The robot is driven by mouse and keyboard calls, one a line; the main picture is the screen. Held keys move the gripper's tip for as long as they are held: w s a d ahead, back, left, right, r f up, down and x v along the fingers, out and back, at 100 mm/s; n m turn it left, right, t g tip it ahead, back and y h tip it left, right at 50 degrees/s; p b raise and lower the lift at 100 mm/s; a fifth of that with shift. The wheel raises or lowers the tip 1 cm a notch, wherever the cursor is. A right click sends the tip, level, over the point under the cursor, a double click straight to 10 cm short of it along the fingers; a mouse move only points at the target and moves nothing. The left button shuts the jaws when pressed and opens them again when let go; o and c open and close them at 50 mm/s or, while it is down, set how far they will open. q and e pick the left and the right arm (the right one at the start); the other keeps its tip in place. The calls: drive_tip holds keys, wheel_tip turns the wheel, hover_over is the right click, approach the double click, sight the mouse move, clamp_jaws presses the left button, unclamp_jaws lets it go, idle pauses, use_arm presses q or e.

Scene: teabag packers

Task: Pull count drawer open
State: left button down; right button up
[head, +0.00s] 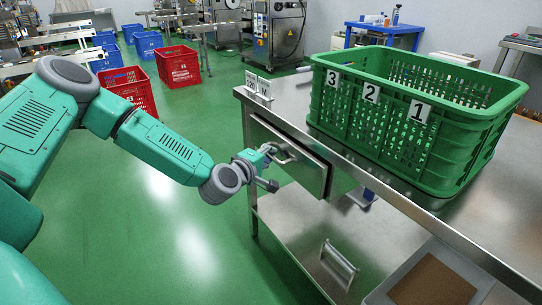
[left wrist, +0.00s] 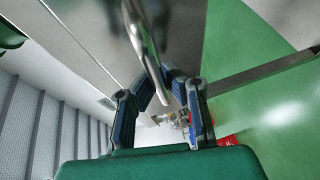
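A steel drawer (head: 310,170) sits under the top of the steel table. Its front appears to stand a little out from the table, and I cannot read a label on it. My left gripper (head: 277,155) is at the drawer's bar handle (head: 291,150). In the left wrist view the curved handle (left wrist: 147,48) runs down between the two fingers of my left gripper (left wrist: 158,88), which bend inward and appear closed around it. My right gripper is not in view.
A green crate (head: 460,158) numbered 1, 2 and 3 stands on the table (head: 395,190). Small white label stands (head: 257,85) are at its far corner. A second handle (head: 340,262) is lower down. Red crates (head: 178,66) stand on the floor behind. Green floor (head: 160,240) beside the table is clear.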

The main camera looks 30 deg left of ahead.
use_arm(q)
drive_tip(key=shift+s+d+f, duration=0.2)
drive_tip(key=shift+d, duration=0.35)
drive_tip(key=c, duration=1.6)
unclamp_jaws()
drive_tip(key=shift+a, duration=0.1)
drive_tip(key=shift+r, duration=0.1)
drive_tip(key=s+r, duration=0.2)
drive_tip(key=s, duration=0.9)
drive_tip(key=shift+s, duration=0.3)
